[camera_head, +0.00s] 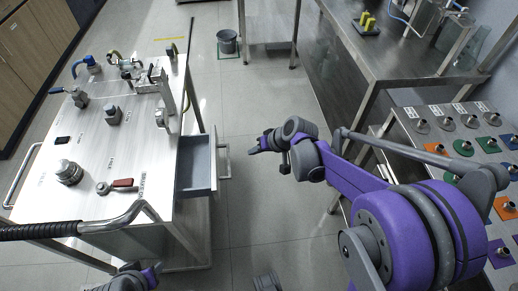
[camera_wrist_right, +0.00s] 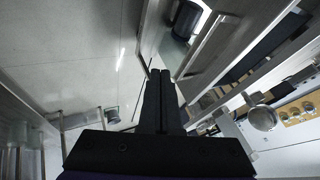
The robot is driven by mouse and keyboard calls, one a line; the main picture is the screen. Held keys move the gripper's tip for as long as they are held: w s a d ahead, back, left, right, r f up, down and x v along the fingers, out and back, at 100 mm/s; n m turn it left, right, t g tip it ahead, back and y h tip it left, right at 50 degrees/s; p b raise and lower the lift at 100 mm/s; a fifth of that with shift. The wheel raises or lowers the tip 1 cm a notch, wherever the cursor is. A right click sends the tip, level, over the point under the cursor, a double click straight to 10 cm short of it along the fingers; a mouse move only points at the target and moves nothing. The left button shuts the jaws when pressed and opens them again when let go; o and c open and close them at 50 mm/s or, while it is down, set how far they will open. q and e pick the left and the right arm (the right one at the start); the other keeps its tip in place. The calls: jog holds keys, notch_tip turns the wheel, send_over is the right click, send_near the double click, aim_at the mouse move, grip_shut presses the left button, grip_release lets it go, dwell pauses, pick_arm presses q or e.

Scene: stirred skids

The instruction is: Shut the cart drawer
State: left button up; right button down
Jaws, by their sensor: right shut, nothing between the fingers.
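The cart (camera_head: 95,140) stands at the left in the head view, with a metal top. Its grey drawer (camera_head: 197,166) is pulled out from the right side, showing an open inside. A metal bar handle (camera_head: 224,161) is on the drawer's outer face. My right gripper (camera_head: 254,147) is shut and empty, to the right of the handle and apart from it, pointing left. Its closed fingers also show in the wrist view (camera_wrist_right: 160,75). My left gripper (camera_head: 148,277) is partly visible at the bottom edge; its fingers are too unclear to judge.
Fittings and a red-handled valve (camera_head: 120,184) sit on the cart top. A grey bucket (camera_head: 227,41) stands on the floor at the back. A steel bench (camera_head: 420,55) and a rack with coloured plates (camera_head: 440,148) are at the right. Floor between cart and bench is clear.

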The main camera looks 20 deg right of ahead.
jog(key=w+a+f, duration=0.3)
jog(key=a, duration=0.2)
jog(key=shift+b, duration=0.3)
jog(key=shift+a, duration=0.2)
send_near(195, 161)
jog(key=x, duration=0.4)
jog(key=shift+a+f, duration=0.1)
jog(key=shift+f, duration=0.1)
jog(key=shift+a, duration=0.1)
